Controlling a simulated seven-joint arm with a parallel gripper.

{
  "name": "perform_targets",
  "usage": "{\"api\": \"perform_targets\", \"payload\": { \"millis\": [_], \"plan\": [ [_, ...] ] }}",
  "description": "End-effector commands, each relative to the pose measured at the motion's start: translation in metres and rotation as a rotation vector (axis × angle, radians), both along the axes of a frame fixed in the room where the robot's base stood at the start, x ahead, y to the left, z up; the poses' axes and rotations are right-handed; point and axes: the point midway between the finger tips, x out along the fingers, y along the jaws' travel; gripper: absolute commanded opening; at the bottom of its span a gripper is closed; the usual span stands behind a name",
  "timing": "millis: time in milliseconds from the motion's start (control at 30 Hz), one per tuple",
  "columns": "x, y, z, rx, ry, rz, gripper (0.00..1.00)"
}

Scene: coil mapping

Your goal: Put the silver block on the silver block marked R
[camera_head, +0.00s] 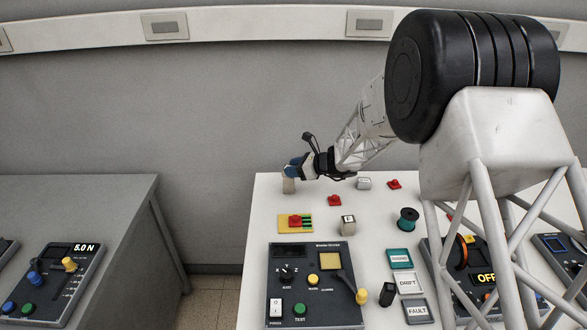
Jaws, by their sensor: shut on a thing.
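My gripper (292,168), with blue fingertips, is at the far left corner of the white table. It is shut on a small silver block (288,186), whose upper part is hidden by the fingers. I cannot tell whether this block touches the table. A silver block with a dark mark on its front (348,227) stands nearer the middle, to the right of and in front of my gripper; the letter is too small to read surely. Another silver block (364,183) stands farther back, to the right of my gripper; its marking is unclear.
Red pieces (334,201) and (395,184) lie near the blocks. A yellow plate with a red piece (294,222) is in front of my gripper. A green spool (407,219) is right of the marked block. A dark control panel (314,285) fills the front.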

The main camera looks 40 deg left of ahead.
Motion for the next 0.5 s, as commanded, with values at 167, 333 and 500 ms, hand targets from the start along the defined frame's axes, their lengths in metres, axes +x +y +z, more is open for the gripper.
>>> {"api": "perform_targets", "payload": {
  "millis": [167,333,500],
  "plan": [
    [0.0,0.0,-0.0028,0.0,0.0,0.0,0.17],
    [0.0,0.0,-0.0029,0.0,0.0,0.0,0.65],
    [0.0,0.0,-0.0029,0.0,0.0,0.0,0.68]
  ]
}}
